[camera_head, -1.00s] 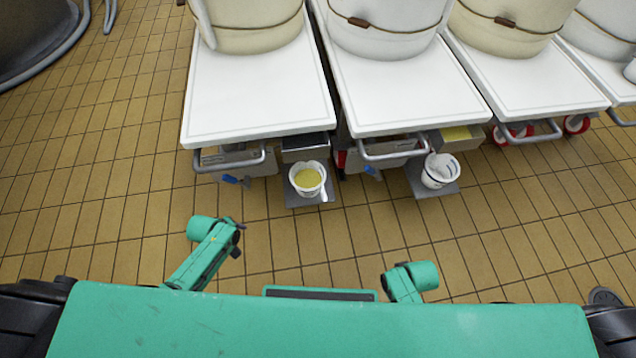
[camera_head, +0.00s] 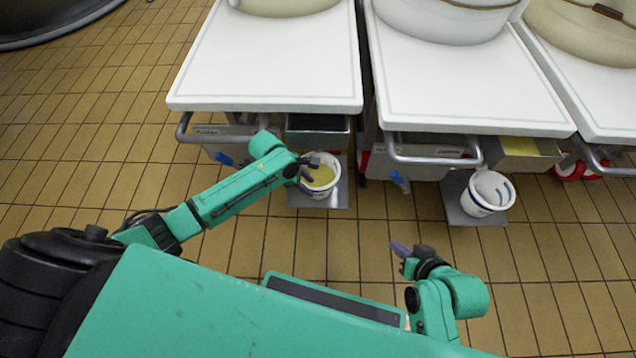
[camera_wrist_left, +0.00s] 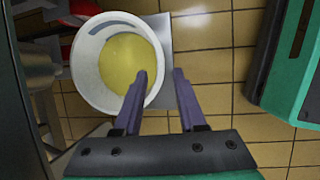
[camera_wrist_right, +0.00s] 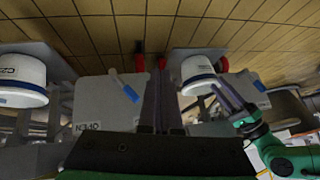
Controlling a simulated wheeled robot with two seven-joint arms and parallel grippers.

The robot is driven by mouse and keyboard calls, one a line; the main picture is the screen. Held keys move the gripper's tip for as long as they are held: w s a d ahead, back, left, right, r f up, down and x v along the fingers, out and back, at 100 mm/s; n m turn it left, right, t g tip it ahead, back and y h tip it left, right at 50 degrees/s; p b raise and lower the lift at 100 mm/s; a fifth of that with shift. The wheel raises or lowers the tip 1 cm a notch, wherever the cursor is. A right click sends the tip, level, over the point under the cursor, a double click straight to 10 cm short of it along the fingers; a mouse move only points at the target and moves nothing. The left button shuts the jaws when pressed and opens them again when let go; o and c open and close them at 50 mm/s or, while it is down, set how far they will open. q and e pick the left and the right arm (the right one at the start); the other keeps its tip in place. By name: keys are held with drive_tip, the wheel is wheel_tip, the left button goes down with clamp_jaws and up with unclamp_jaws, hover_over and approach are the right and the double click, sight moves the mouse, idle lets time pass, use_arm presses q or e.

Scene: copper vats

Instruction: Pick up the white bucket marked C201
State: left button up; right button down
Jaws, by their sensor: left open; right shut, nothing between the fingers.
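A white bucket (camera_head: 322,191) with yellow contents stands on a small grey plate in front of the left cart; it also shows in the left wrist view (camera_wrist_left: 88,64). A second white bucket (camera_head: 487,194) stands before the middle cart. In the right wrist view, the bucket at the left (camera_wrist_right: 20,84) bears partly visible lettering like "C20"; its full number cannot be read. My left gripper (camera_head: 308,168) is open at the yellow-filled bucket. In the left wrist view, one finger overlaps the opening and the other lies outside the rim. My right gripper (camera_head: 405,250) is shut and empty over the floor.
White-topped carts (camera_head: 270,60) carry large vats and have metal handles (camera_head: 432,158) in front. Metal boxes (camera_head: 318,132) sit under the cart edges, close behind the buckets. The tiled floor (camera_head: 90,150) is clear at the left.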

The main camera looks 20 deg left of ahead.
sight(314, 191)
use_arm(q)
drive_tip(key=b+x, duration=0.3)
drive_tip(key=x, duration=0.1)
drive_tip(key=shift+w+f, duration=0.2)
drive_tip(key=shift+f, duration=0.05)
drive_tip(key=shift+b+x, duration=0.65)
drive_tip(key=shift+x, duration=0.15)
drive_tip(key=shift+d+f, duration=0.15)
drive_tip(key=shift+f, duration=0.05)
drive_tip(key=shift+r, duration=0.1)
use_arm(e)
drive_tip(key=a+f+m+t+y, duration=0.1)
drive_tip(key=a+f+t+y, duration=0.1)
drive_tip(key=a+f+t, duration=0.1)
drive_tip(key=a+t, duration=0.1)
drive_tip(key=a, duration=0.1)
drive_tip(key=shift+w+a+f+y, duration=0.3)
drive_tip(key=shift+f, duration=0.1)
use_arm(q)
clamp_jaws()
drive_tip(key=shift+w, duration=0.1)
